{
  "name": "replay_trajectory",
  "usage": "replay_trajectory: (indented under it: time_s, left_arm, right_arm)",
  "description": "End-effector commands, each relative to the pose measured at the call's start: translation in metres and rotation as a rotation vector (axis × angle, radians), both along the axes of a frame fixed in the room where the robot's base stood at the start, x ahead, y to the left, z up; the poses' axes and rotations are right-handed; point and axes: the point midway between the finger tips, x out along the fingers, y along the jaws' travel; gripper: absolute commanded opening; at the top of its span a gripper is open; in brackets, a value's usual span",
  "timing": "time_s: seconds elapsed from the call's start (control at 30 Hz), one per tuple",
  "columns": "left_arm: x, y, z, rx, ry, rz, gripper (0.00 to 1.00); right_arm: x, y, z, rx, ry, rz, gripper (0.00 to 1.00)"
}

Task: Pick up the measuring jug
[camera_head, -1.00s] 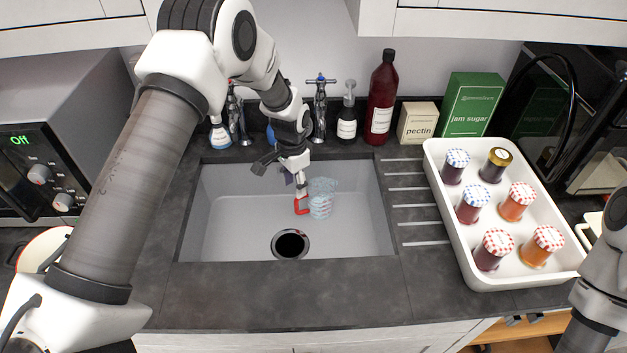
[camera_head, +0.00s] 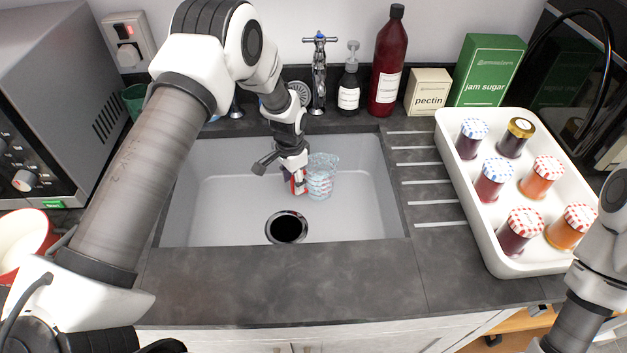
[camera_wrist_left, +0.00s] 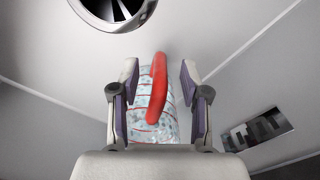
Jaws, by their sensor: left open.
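The measuring jug (camera_head: 321,180) is clear with a red handle, and it stands in the sink (camera_head: 235,212), right of the drain. My left gripper (camera_head: 298,187) reaches down into the sink at the jug's left, handle side. In the left wrist view the open fingers (camera_wrist_left: 159,72) are on either side of the jug's red handle (camera_wrist_left: 158,90), with gaps visible on both sides. The jug's body (camera_wrist_left: 139,122) shows behind the handle, with red marks. The gripper partly hides the handle in the head view. My right arm is at the right edge; its gripper is out of view.
The drain (camera_head: 287,228) lies in front of the jug. A tap (camera_head: 318,75), soap bottle (camera_head: 349,85) and dark red bottle (camera_head: 387,70) stand behind the sink. A white tray (camera_head: 470,215) of jam jars is at the right. The front counter (camera_head: 270,280) is clear.

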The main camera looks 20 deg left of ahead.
Motion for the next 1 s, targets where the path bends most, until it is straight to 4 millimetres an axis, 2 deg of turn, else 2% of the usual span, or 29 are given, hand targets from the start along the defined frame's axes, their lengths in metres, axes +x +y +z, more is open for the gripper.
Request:
replay_trajectory:
  time_s: [0.07,0.2,0.43,0.57,1.0]
  left_arm:
    - [-0.002,0.0,-0.012,0.001,0.004,0.0,0.46]
    - [-0.002,-0.001,-0.035,0.0,0.001,0.0,0.46]
    - [-0.001,-0.001,-0.039,0.0,0.0,0.0,0.46]
    - [-0.001,-0.001,-0.039,0.0,0.0,0.0,0.0]
    - [-0.001,-0.001,-0.038,0.0,0.0,0.0,0.0]
  right_arm:
    - [0.0,0.0,0.011,0.0,0.0,0.0,0.4]
    - [0.0,0.0,0.014,0.0,0.0,0.0,0.4]
    - [0.0,0.0,0.012,0.0,0.0,0.0,0.4]
    - [0.0,0.0,0.012,0.0,0.0,0.0,0.4]
    - [0.0,0.0,0.012,0.0,0.0,0.0,0.4]
